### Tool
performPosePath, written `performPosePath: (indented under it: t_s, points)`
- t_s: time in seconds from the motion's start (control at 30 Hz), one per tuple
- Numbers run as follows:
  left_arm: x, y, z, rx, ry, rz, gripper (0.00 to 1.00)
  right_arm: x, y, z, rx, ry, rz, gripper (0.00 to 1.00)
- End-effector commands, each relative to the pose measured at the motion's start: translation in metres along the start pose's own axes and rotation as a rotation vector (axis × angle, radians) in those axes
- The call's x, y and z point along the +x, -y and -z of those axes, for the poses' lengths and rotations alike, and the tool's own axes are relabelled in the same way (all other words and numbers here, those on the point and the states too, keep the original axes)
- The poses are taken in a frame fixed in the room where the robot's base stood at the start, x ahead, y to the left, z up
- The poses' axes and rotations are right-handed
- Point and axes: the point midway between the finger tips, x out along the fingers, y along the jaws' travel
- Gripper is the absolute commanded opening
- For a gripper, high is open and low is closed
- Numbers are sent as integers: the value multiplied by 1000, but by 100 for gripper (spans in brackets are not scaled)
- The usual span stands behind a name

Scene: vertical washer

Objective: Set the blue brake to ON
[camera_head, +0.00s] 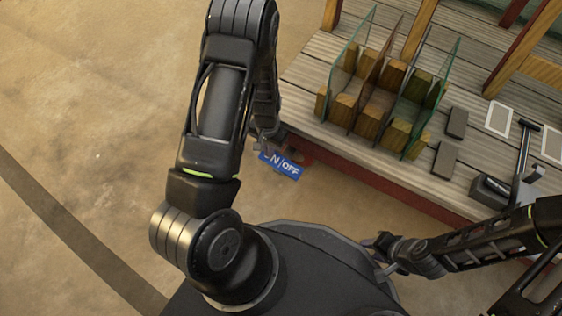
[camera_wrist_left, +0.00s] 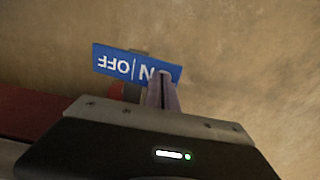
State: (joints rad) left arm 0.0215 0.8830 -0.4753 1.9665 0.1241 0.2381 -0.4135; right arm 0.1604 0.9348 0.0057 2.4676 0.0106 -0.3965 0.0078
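The blue brake's ON|OFF plate (camera_head: 284,166) is low beside the red-edged wooden bench, just below my left gripper (camera_head: 262,145). In the left wrist view the blue plate (camera_wrist_left: 115,62) appears upside down, with a small dark and red part (camera_wrist_left: 116,91) below it. My left gripper (camera_wrist_left: 163,92) has its fingers together, in front of the ON end of the plate. I cannot tell whether they touch it, and the brake's lever is not clearly visible. My right gripper (camera_head: 379,252) is low at the right, away from the brake; its fingers are too small to read.
The wooden bench (camera_head: 310,110) holds upright glass panes (camera_head: 412,90) in wooden blocks. Grey blocks (camera_head: 445,160), white-framed plates (camera_head: 498,118) and a dark clamp-like tool (camera_head: 490,190) lie to the right. The bench's red edge (camera_head: 400,190) runs close beside the brake. Open floor (camera_head: 90,110) is at left.

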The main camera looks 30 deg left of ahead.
Motion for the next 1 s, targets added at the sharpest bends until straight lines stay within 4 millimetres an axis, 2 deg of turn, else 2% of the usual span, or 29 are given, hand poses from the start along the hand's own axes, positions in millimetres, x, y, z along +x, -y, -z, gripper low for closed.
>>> performPosePath:
  t_s: [0.67, 0.87, 1.0]
  points:
    - [12, -1, 0, 1, 1, -1, 0, 8, -3, -1, 0, 0, 0, 36]
    - [5, -1, 0, 0, 0, -1, 0, 3, -1, 0, 0, 0, 0, 36]
    - [-7, 0, 0, 0, 0, -1, 0, -7, 2, 0, 0, 0, 0, 36]
